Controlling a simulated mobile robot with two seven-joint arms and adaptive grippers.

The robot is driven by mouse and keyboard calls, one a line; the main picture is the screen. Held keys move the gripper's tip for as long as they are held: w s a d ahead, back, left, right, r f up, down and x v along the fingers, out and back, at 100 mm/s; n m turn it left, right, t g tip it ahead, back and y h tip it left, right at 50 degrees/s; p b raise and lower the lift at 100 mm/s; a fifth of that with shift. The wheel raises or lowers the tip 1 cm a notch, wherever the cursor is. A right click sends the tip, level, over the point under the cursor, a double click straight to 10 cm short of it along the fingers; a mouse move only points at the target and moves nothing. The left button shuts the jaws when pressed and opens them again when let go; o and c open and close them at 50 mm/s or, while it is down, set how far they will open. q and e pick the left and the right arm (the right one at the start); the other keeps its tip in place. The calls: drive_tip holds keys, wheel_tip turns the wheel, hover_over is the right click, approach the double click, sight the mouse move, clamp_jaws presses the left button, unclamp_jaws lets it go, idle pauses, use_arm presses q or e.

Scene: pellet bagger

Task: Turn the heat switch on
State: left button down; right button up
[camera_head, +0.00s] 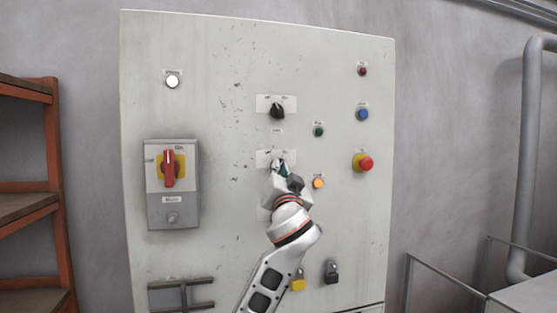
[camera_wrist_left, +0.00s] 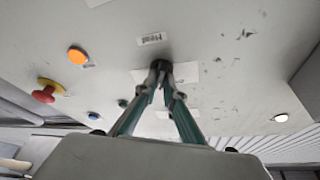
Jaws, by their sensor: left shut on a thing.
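The heat switch is a small black rotary knob (camera_wrist_left: 160,65) on a white label plate, on the front of the grey cabinet (camera_head: 220,60). In the left wrist view the label "Heat" (camera_wrist_left: 152,39) shows just beyond the knob. My left gripper (camera_head: 281,169) is at the knob, with its fingertips closed on the knob's sides. The same gripper (camera_wrist_left: 160,85) shows its two green-grey fingers converging on the knob in the wrist view. In the head view the gripper hides most of the knob, and I cannot tell which way it points. My right gripper is not in view.
Above is another black rotary switch (camera_head: 277,111). An orange button (camera_head: 318,183) sits close to the right of my gripper, with a red emergency button (camera_head: 365,163) farther right. A red-handled main switch box (camera_head: 173,213) is left. Padlocks (camera_head: 331,272) hang below.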

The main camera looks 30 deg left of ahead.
use_arm(q)
drive_tip(key=shift+m+p, duration=0.4)
drive_tip(key=shift+m, duration=0.2)
drive_tip(key=c, duration=2.1)
unclamp_jaws()
drive_tip(key=shift+c, duration=0.2)
drive_tip(key=v, duration=1.2)
drive_tip(key=shift+s, duration=0.15)
